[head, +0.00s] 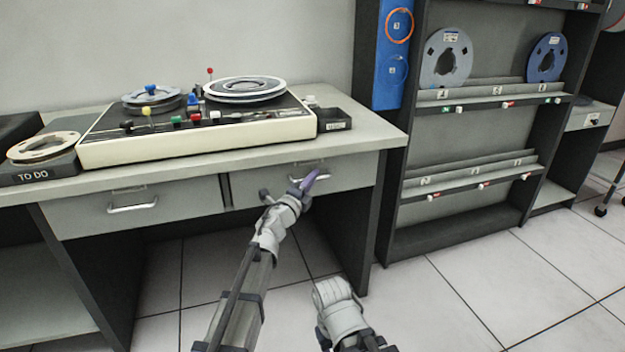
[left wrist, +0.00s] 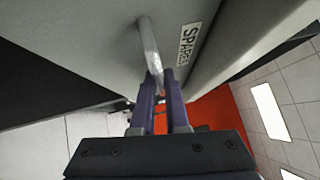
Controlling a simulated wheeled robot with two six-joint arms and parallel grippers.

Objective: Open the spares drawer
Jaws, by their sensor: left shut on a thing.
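The spares drawer (head: 345,174) is the right one of two grey drawers under the desk top. In the left wrist view its front (left wrist: 95,30) carries a label (left wrist: 188,44) reading SPARES. Its metal bar handle (left wrist: 149,45) runs between the purple fingers of my left gripper (left wrist: 159,82), which is shut on it. In the head view my left gripper (head: 307,182) is at this handle, partly covering it. The drawer front looks about level with the drawer beside it. My right arm shows low in the head view, but its fingers do not.
The left drawer (head: 85,212) has its own handle (head: 132,206). A tape machine (head: 200,148) and a TO DO tray (head: 35,172) stand on the desk (head: 360,130). A reel rack (head: 470,180) stands to the right. The floor in front is clear.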

